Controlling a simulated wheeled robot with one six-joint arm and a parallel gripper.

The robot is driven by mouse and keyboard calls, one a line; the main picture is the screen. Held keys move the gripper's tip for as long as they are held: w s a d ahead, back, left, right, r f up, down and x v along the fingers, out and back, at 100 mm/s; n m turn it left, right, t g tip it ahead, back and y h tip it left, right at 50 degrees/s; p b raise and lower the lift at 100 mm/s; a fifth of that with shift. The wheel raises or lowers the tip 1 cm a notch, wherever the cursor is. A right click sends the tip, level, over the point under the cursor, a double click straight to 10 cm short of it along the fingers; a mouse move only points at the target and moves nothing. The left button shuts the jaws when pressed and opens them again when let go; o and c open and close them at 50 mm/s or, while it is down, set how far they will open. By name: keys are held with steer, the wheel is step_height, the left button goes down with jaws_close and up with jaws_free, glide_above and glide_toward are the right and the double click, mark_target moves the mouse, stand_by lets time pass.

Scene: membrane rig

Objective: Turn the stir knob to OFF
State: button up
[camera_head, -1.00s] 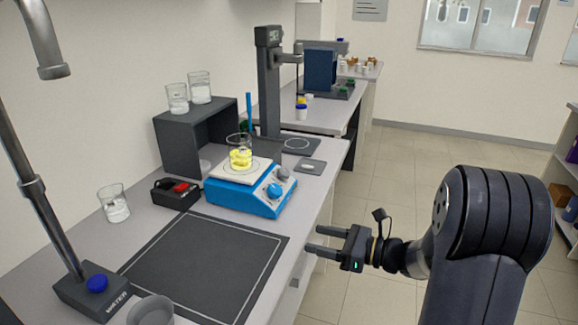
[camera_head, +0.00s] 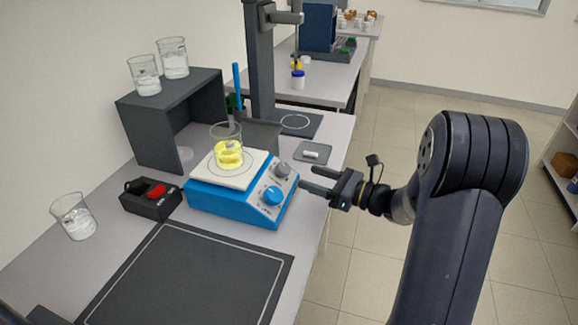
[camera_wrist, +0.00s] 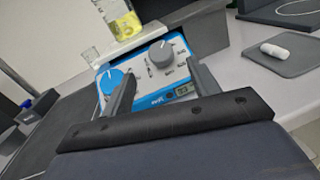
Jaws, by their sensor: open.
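The blue hotplate stirrer (camera_head: 225,207) sits on the bench with a white top plate (camera_head: 222,176). Its sloped front panel carries a blue knob (camera_head: 272,196) and a grey knob (camera_head: 283,170). I cannot read which one is the stir knob. In the wrist view the blue knob (camera_wrist: 112,81) is by the left finger, and the grey knob (camera_wrist: 161,51) shows between and beyond the fingers. A small display (camera_wrist: 182,90) is below. A beaker of yellow liquid (camera_head: 228,154) stands on the plate. My gripper (camera_head: 307,179) is open and empty, just right of the panel, apart from the knobs.
A grey tray with a white stir bar (camera_head: 312,154) lies right of the stirrer. A black box with a red part (camera_head: 152,196) and a tilted-looking beaker (camera_head: 75,222) are left. A dark mat (camera_head: 190,280) lies in front. The aisle is clear.

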mark_target(286, 169)
steer(key=x, duration=0.7)
steer(key=shift+w+a+p, duration=0.1)
steer(key=shift+a+p, duration=0.15)
steer(key=shift+p, duration=0.15)
steer(key=shift+c, duration=0.3)
steer(key=c, duration=0.9)
